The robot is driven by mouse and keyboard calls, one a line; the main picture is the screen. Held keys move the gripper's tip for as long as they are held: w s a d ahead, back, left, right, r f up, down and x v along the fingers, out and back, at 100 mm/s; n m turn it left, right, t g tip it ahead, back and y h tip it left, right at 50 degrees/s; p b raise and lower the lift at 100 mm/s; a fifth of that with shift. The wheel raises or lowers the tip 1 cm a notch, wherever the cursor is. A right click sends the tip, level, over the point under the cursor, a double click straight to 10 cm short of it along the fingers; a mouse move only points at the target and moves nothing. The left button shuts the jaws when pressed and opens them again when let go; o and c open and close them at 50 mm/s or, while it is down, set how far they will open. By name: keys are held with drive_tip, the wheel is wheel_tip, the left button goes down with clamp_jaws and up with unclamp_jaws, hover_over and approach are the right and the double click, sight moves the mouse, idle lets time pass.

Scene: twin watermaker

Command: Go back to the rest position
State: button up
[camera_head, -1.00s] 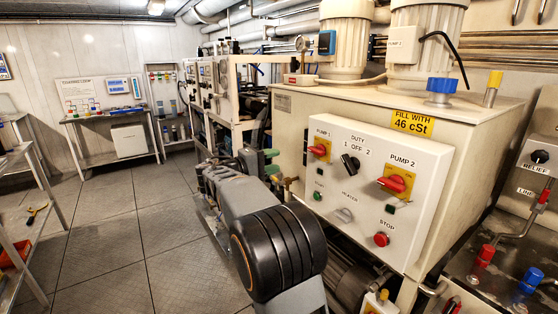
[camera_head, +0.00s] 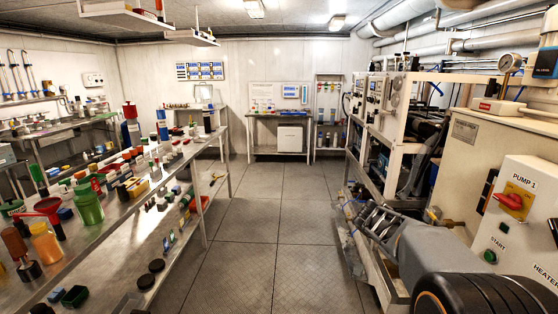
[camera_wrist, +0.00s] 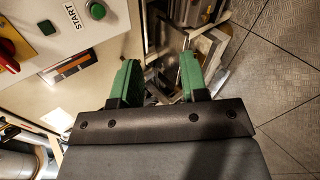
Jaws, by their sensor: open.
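My gripper (camera_wrist: 158,80) shows in the wrist view as two green fingers, spread apart with nothing between them. It is beside the lower part of a cream cabinet, with floor and metal framework beyond the fingers. In the head view my arm reaches in from the bottom right, past the cream pump unit (camera_head: 462,182). The fingertips cannot be made out clearly there.
A long steel bench (camera_head: 187,217) crowded with bottles, cups and small parts runs along the left. The tiled aisle (camera_head: 245,225) is clear. A back table (camera_head: 272,149) stands at the far wall. A white-framed machine (camera_head: 398,152) lines the right.

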drive_tip(key=s+a+r+t+y+p, duration=0.1)
drive_tip(key=s+a+r+y+p, duration=0.1)
drive_tip(key=s+a+y+p, duration=0.2)
drive_tip(key=s+a+r+m+t+y+p, duration=0.1)
drive_tip(key=s+a+y+p, duration=0.4)
drive_tip(key=s+a, duration=0.6)
drive_tip(key=a+r+t+y, duration=0.1)
drive_tip(key=a+r, duration=0.1)
drive_tip(key=a, duration=0.2)
drive_tip(key=shift+s+a+m+t, duration=0.15)
drive_tip(key=shift+s+m+t, duration=0.15)
